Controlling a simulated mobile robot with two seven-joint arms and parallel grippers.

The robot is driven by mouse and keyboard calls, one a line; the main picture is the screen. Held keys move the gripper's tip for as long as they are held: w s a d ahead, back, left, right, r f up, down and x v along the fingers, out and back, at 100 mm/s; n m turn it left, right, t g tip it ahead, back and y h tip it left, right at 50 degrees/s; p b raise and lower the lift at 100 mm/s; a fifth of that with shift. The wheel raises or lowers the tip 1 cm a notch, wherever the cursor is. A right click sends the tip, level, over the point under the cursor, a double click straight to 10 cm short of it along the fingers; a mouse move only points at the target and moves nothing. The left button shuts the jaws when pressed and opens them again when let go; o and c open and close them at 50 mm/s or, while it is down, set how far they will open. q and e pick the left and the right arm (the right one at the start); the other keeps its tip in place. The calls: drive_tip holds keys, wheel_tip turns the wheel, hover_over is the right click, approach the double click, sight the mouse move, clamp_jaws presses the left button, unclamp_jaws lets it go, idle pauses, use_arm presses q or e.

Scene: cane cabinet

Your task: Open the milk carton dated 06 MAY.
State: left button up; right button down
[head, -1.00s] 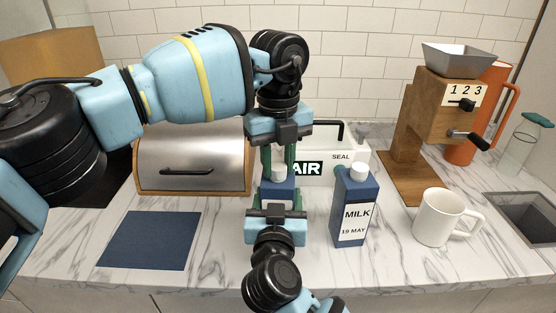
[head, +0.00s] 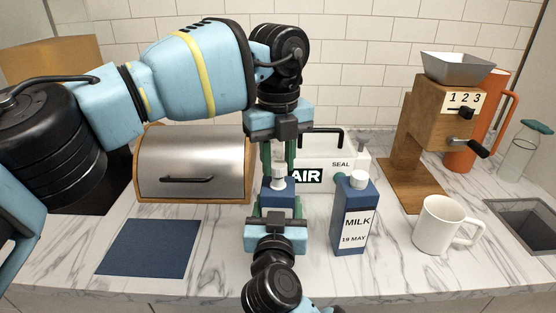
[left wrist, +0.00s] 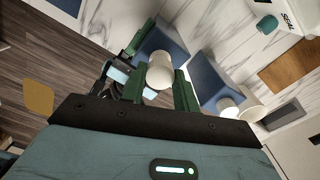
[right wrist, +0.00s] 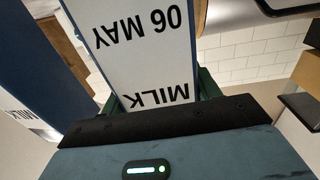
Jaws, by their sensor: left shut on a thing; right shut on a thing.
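The milk carton dated 06 MAY (right wrist: 145,45) fills the right wrist view, its label upside down there. In the head view the blue carton (head: 277,202) stands upright behind my right gripper (head: 277,218), which is shut on its body. My left gripper (head: 279,165) points down from above, shut on the white cap (left wrist: 160,72). In the head view the cap appears raised just above a white spout on the carton top; the gap is small. A second blue carton (head: 353,215), labelled MILK 19 MAY, stands to the right with its white cap on.
A white mug (head: 437,223) and a wooden grinder (head: 436,125) stand on the right, near a sink (head: 527,212). A metal-fronted bread box (head: 192,165) and a white box marked AIR (head: 325,160) are behind. A blue mat (head: 148,247) lies at front left.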

sight(278, 164)
use_arm(q)
drive_tip(key=shift+r, duration=2)
use_arm(e)
drive_tip(key=shift+c, duration=1.4)
unclamp_jaws()
use_arm(q)
drive_tip(key=shift+s+r+p, duration=0.2)
drive_tip(key=shift+r+p, duration=0.2)
drive_tip(key=shift+r, duration=0.65)
use_arm(e)
drive_tip(key=s, duration=1.2)
drive_tip(key=shift+a, duration=0.3)
